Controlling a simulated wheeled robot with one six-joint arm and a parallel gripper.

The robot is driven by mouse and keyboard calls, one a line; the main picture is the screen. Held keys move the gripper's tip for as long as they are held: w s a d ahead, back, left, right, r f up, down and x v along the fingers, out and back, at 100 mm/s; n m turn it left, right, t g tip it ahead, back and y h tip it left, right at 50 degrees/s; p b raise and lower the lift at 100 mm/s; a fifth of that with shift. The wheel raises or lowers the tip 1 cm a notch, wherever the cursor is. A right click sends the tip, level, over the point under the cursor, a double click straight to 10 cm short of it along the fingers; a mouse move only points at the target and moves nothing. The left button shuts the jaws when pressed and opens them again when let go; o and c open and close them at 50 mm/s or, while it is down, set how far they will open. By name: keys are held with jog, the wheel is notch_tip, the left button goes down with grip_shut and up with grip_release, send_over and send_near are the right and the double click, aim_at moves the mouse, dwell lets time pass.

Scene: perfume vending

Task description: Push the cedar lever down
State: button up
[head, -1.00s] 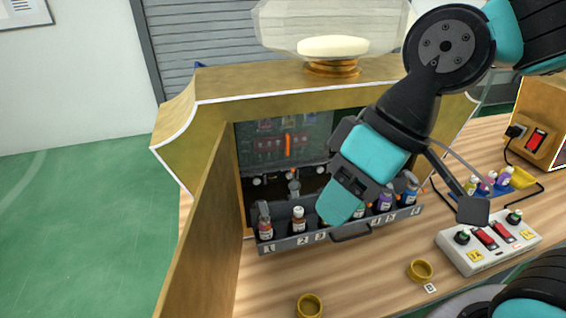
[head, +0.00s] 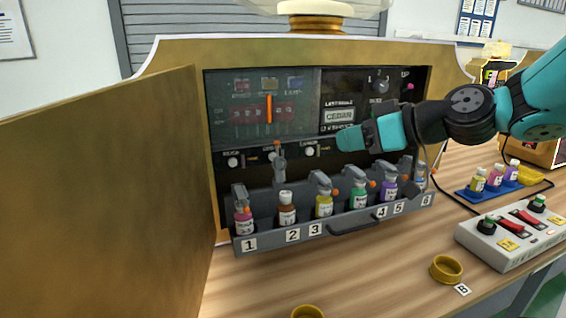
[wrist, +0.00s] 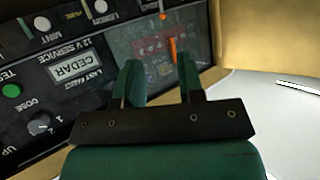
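An upright orange bar (head: 268,108) stands in front of a row of red labelled boxes on the machine's dark panel; it also shows in the wrist view (wrist: 173,52). Whether it is the cedar lever I cannot tell. Below it an orange-tipped grey part (head: 279,168) stands upright, its label unclear. A display (head: 339,116) reads CEDAR under LAST FAULT and shows upside down in the wrist view (wrist: 71,70). My gripper (head: 345,139) is in front of the panel, right of the orange bar and apart from it. Its two fingers (wrist: 158,80) are spread and empty.
A grey rack (head: 340,226) with several numbered spray bottles sits below the panel. A tall tan door (head: 110,190) stands open at left. A white switch box (head: 510,236) and a yellow ring (head: 446,269) lie on the wooden table at right.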

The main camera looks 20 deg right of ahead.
aim_at(278, 162)
jog(key=x, duration=1.6)
jog(key=shift+w+a+f+p, duration=0.1)
jog(key=shift+a+f+p, duration=0.05)
jog(key=shift+a+p, duration=0.15)
grip_shut()
